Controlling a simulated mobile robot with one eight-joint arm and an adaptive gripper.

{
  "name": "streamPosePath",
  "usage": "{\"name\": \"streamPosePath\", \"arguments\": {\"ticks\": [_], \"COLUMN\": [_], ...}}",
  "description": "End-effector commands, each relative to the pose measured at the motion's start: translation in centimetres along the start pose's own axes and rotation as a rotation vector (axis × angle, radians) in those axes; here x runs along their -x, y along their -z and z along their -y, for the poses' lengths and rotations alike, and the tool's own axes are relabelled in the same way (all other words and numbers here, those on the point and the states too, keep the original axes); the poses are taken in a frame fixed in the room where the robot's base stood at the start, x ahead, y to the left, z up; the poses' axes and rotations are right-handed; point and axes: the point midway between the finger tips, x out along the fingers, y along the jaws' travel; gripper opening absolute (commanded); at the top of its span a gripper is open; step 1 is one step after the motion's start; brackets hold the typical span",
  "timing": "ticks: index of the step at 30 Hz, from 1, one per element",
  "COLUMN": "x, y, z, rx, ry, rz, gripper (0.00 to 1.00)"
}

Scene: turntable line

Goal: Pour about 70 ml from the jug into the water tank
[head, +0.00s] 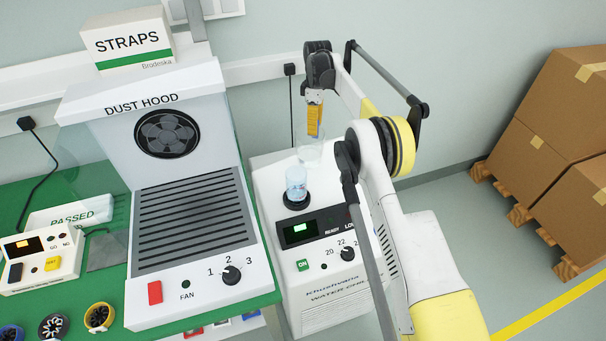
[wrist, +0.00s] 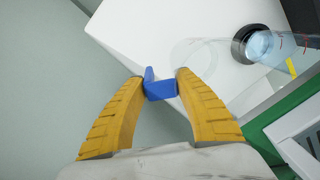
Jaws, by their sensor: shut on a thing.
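My gripper (head: 314,135) points down behind the water tank. Its yellow fingers (wrist: 160,95) are shut on the blue handle (wrist: 160,90) of the jug. The jug (head: 309,152) is clear and faint, just behind the tank in the head view. Its pale outline also shows in the wrist view (wrist: 205,48). I cannot tell its water level or exact tilt. The water tank (head: 297,183) is a clear cylinder with bluish water, in a black collar on the white chiller (head: 272,187). It also shows in the wrist view (wrist: 262,46), apart from my fingers. No stream is visible.
The chiller's front has a lit display (head: 299,230), a knob and a green ON button. The dust hood (head: 190,180) stands close on the left, on a green bench (head: 80,280) with small parts. Cardboard boxes (head: 560,130) on pallets stand at the right, with clear floor before them.

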Motion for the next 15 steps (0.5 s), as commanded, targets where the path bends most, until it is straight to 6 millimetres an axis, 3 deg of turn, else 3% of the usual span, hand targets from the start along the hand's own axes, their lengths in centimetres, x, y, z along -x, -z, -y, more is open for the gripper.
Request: {"name": "streamPosePath", "arguments": {"ticks": [15], "x": [0.80], "y": [-0.01], "z": [0.60], "rx": [-0.008], "ry": [-0.063], "rz": [0.000], "gripper": [0.00]}}
